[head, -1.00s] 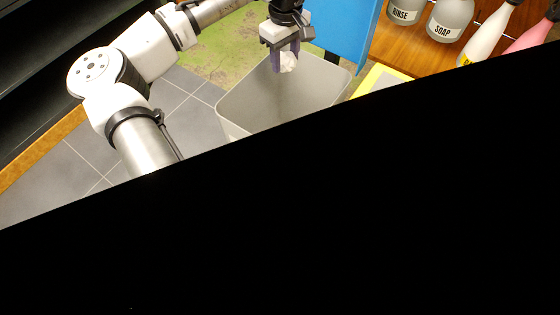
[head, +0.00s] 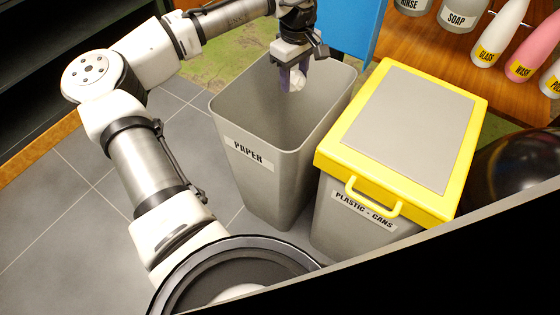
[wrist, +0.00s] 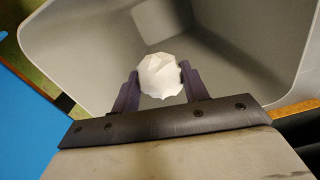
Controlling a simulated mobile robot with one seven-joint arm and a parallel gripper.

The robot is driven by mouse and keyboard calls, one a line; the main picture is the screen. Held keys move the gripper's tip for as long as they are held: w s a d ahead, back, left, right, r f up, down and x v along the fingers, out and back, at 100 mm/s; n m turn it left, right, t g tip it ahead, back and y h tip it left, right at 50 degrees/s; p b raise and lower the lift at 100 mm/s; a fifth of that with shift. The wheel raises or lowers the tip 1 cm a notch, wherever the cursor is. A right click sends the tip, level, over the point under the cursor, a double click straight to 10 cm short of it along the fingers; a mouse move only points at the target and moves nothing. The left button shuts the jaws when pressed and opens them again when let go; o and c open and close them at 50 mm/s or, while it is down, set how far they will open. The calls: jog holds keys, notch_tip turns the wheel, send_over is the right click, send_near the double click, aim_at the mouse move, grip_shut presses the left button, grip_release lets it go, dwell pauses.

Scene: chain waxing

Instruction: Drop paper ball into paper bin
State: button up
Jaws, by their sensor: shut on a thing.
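The white crumpled paper ball (head: 297,81) is between the fingers of my gripper (head: 293,78), which is shut on it. In the wrist view the ball (wrist: 160,76) sits between the two dark fingertips of the gripper (wrist: 160,86). The paper bin (head: 262,172) is a grey open-topped bin labelled PAPER. In the head view the ball and fingers appear over its opening. In the wrist view the bin's grey inner walls (wrist: 235,35) surround the ball on several sides. I cannot tell exactly how high the ball is relative to the rim.
A bin with a yellow lid (head: 335,140), labelled PLASTIC - CANS, stands right of the paper bin. A blue panel (head: 347,28) is behind. Grey floor tiles (head: 60,215) are clear at left.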

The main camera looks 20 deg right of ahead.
jog(key=o, duration=1)
jog(key=shift+o, duration=0.2)
notch_tip(320, 180, up, 14)
jog(key=p, duration=0.4)
jog(key=shift+f, duration=0.1)
